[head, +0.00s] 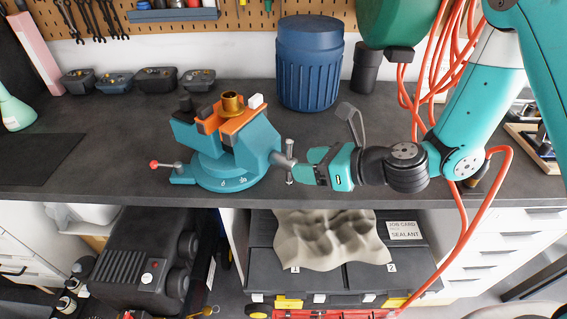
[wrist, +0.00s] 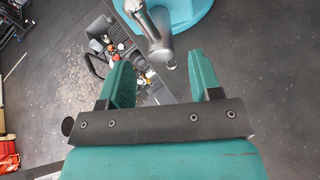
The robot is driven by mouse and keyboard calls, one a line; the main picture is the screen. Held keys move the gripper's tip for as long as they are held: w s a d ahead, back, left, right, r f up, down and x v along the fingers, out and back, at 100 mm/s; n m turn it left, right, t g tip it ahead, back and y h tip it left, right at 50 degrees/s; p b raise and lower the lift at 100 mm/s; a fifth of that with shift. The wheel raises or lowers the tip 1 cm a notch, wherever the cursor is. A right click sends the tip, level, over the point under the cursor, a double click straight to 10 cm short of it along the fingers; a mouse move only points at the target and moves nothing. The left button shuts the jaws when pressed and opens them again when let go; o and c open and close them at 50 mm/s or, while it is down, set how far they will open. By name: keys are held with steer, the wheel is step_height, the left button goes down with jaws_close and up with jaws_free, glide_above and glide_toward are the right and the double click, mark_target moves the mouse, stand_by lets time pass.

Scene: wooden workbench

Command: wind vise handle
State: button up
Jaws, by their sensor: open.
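The teal vise (head: 222,160) stands on the workbench near its front edge, with a brass-coloured part (head: 231,103) between its orange-topped jaws. Its grey metal handle (head: 290,164) is a bar through the screw end on the vise's right side, roughly upright in the head view. My gripper (head: 312,163) is just right of the handle and points left toward it. In the wrist view, the handle (wrist: 156,40) shows ahead of the open teal fingers, between their lines, with its knob end near the fingertips (wrist: 160,62). Whether any finger touches it is unclear.
A blue ribbed bin (head: 310,65) and a dark cylinder (head: 366,68) stand behind. Small dark trays (head: 137,80) line the back left. An orange hose (head: 490,200) hangs beside my arm. Below the bench front are a draped cloth (head: 330,238) and dark cases.

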mark_target(284, 164)
steer(key=p+x, duration=0.1)
steer(key=x, duration=0.5)
steer(key=shift+a+f, duration=0.15)
steer(key=shift+c, duration=0.5)
